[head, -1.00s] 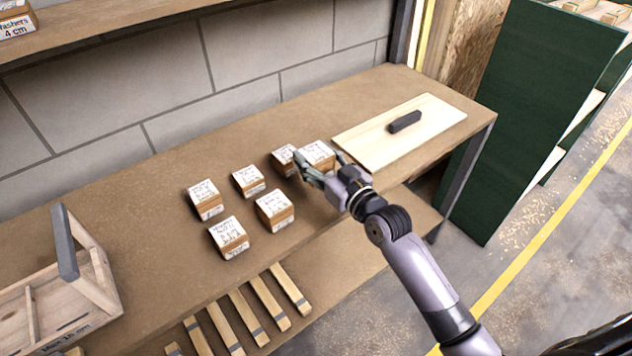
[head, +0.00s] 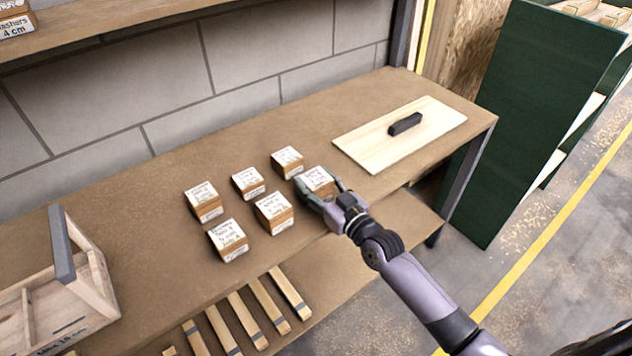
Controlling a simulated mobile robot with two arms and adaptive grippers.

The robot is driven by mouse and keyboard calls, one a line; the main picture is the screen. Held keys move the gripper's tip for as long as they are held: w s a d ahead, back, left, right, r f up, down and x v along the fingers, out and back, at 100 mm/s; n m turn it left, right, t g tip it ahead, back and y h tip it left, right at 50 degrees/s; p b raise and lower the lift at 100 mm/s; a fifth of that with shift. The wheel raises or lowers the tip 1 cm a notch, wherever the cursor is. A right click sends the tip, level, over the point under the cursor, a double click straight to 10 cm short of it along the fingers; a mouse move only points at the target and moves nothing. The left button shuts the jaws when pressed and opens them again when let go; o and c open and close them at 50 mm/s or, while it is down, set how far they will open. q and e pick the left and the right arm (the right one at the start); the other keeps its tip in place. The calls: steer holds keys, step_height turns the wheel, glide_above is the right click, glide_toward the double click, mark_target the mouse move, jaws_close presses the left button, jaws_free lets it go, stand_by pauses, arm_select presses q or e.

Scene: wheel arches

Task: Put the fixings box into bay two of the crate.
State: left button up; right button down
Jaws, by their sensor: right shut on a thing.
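My right gripper (head: 322,199) is shut on a small brown box with a white handwritten label (head: 317,179), at the right end of a group of similar boxes on the workbench. Whether the held box touches the bench is hard to tell. The labels are too small to read surely, so I cannot tell which is the fixings box. The wooden crate (head: 88,318) with a dark handle bar stands at the left, partly cut off by the picture edge. A divider shows in it, but its bay numbers do not. My left gripper is not in view.
Several labelled boxes (head: 273,213) stand between the crate and my right gripper. A pale board with a black handle (head: 367,149) lies at the bench's right end. Wooden slats (head: 268,299) lie on the lower shelf. The bench behind the boxes is clear.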

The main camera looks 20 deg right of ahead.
steer(key=c, duration=0.7)
jaws_free()
steer(key=shift+f, duration=0.1)
steer(key=shift+f+b, duration=0.15)
steer(key=shift+b, duration=0.2)
steer(key=b+v, duration=0.1)
steer(key=v, duration=1.6)
steer(key=shift+d+r, duration=0.2)
steer(key=shift+d, duration=0.2)
